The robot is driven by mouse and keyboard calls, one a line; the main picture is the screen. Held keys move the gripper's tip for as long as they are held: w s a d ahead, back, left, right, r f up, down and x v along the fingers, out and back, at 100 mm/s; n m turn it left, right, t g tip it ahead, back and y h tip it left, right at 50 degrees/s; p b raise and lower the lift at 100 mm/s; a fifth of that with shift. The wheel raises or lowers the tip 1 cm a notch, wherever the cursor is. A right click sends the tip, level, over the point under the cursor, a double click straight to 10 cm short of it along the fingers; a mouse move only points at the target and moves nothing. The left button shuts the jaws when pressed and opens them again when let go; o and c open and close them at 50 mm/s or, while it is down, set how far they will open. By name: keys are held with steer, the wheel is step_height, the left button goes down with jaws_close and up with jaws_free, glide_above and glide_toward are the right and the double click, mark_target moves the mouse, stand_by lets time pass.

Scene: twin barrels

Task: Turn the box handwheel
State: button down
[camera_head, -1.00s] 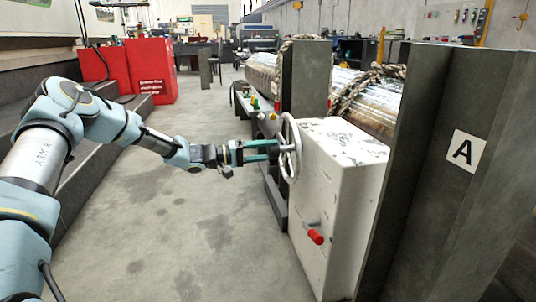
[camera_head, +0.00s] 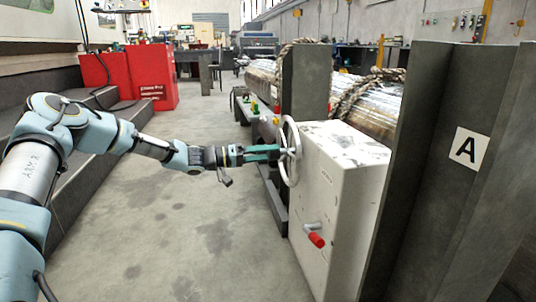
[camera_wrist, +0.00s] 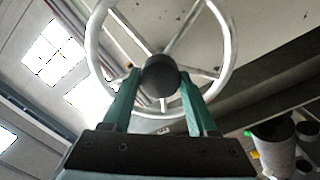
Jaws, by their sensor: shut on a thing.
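The handwheel (camera_head: 298,137) is a pale metal ring with spokes, upright on the left side of a worn white box (camera_head: 340,180). My gripper (camera_head: 279,152) reaches it from the left, with its green fingers at the wheel's middle. In the wrist view the handwheel (camera_wrist: 232,50) fills the upper part, and the fingers of my gripper (camera_wrist: 160,88) close around its dark round hub area. The exact contact of the fingertips is partly hidden there. A lever with a red grip (camera_head: 316,240) sticks out of the box below the wheel.
A dark upright post marked A (camera_head: 467,147) stands right of the box, and another post (camera_head: 304,85) behind it. Roped metal barrels (camera_head: 372,112) lie behind. Red cabinets (camera_head: 155,75) stand at the back left. The concrete floor (camera_head: 190,235) left of the box is clear.

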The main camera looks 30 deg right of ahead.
steer(key=shift+w, duration=0.1)
steer(key=shift+c, duration=0.9)
jaws_free()
steer(key=p+v, duration=0.3)
steer(key=v, duration=0.7)
steer(key=shift+a+p, duration=0.35)
steer(key=shift+a, duration=0.05)
steer(key=shift+f, duration=0.1)
